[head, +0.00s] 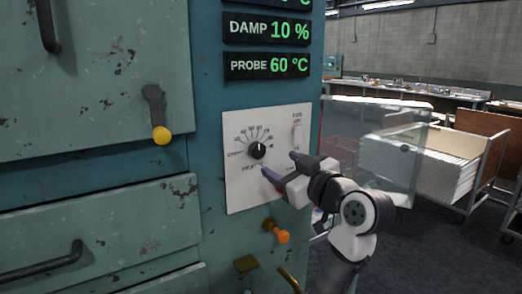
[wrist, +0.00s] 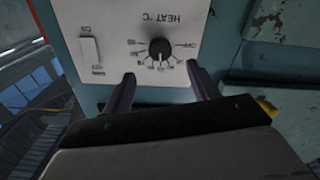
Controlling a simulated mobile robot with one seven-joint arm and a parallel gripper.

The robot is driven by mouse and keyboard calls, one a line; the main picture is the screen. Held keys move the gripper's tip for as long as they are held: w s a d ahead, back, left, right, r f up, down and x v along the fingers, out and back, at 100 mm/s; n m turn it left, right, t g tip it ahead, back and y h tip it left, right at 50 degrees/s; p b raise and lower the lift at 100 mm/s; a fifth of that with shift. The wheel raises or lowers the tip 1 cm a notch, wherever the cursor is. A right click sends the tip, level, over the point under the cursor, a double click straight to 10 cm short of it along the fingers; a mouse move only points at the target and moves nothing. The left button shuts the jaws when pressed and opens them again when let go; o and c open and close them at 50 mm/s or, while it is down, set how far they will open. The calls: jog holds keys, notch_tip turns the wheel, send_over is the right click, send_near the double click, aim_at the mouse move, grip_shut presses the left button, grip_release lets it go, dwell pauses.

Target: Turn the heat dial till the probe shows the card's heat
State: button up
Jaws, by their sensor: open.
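The heat dial (head: 257,150) is a black round knob with a ring of numbers on a white panel (head: 238,196). It also shows in the wrist view (wrist: 160,48), upside down, above the "HEAT °C" label side reversed. Its pale pointer mark is too small to read against the scale. The probe display (head: 268,66) reads 60 °C in green. My gripper (head: 279,163) is open in front of the panel, just below and right of the dial. In the wrist view its fingertips (wrist: 160,72) are spread either side of the dial, apart from it. I see no card.
A switch (head: 298,136) sits on the panel right of the dial. The damp display (head: 268,30) reads 10 %. An orange-tipped knob (head: 282,236) juts out below the panel, and a yellow-tipped handle (head: 160,134) hangs at left. A cart (head: 440,165) stands behind at right.

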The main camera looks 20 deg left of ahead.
aim_at(259, 153)
jog(key=p+x, duration=0.2)
jog(key=x, duration=0.7)
jog(key=shift+w+a, duration=0.25)
jog(key=shift+c, duration=0.2)
jog(key=c, duration=0.9)
jog(key=shift+m+p, duration=0.35)
jog(key=shift+m, duration=2.15)
jog(key=shift+c, duration=0.2)
jog(key=o, duration=1)
jog(key=shift+s+d, duration=0.1)
jog(key=shift+s, duration=0.05)
